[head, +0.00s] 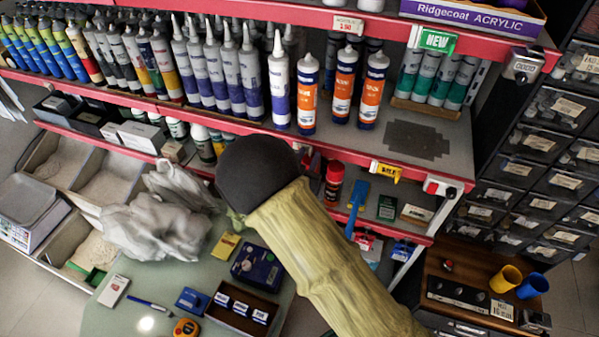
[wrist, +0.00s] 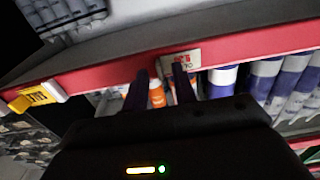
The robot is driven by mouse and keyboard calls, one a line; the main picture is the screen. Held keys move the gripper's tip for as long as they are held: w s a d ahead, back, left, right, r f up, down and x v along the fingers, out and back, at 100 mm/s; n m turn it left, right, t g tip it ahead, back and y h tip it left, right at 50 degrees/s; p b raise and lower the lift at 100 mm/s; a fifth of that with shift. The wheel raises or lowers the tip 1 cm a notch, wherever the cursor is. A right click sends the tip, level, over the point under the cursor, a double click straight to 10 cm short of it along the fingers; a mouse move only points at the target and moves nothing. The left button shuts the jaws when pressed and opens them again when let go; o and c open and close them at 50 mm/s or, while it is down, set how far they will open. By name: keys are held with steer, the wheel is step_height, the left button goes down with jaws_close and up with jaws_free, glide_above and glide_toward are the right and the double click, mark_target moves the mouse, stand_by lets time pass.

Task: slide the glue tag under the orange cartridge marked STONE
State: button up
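Three orange-and-blue cartridges, one (head: 306,97), a second (head: 344,85) and a third (head: 373,92), stand on the middle shelf; their print is too small to find STONE. In the wrist view, an orange cartridge (wrist: 157,95) shows between my fingers. A white tag with red digits (wrist: 188,60) sits on the red shelf lip, beside the right finger's tip; I cannot tell if they touch. My gripper (wrist: 161,75) has its two dark fingers apart, with nothing seen held. In the head view my arm hides the gripper and this tag.
A yellow tag (head: 385,171) and a white-and-red tag (head: 441,187) sit on the same red lip. White-and-purple cartridges (head: 279,85) crowd the left. The upper shelf's tag (head: 347,24) hangs above.

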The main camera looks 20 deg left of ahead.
steer(key=s+b, duration=0.4)
steer(key=s, duration=1.3)
steer(key=shift+s+b, duration=0.15)
steer(key=shift+b, duration=0.25)
steer(key=w+d+f+g+y, duration=0.2)
steer(key=w+d+g, duration=0.6)
steer(key=w+d, duration=0.4)
steer(key=s+d+g+h, duration=0.1)
steer(key=s+d+g, duration=0.2)
steer(key=d, duration=0.8)
steer(key=s+d+r+g+h, duration=0.1)
steer(key=s+d+g, duration=0.3)
steer(key=s+d, duration=0.4)
steer(key=d, duration=0.2)
steer(key=shift+s+d+r, duration=0.25)
steer(key=shift+d+r, duration=0.05)
steer(key=shift+d, duration=0.1)
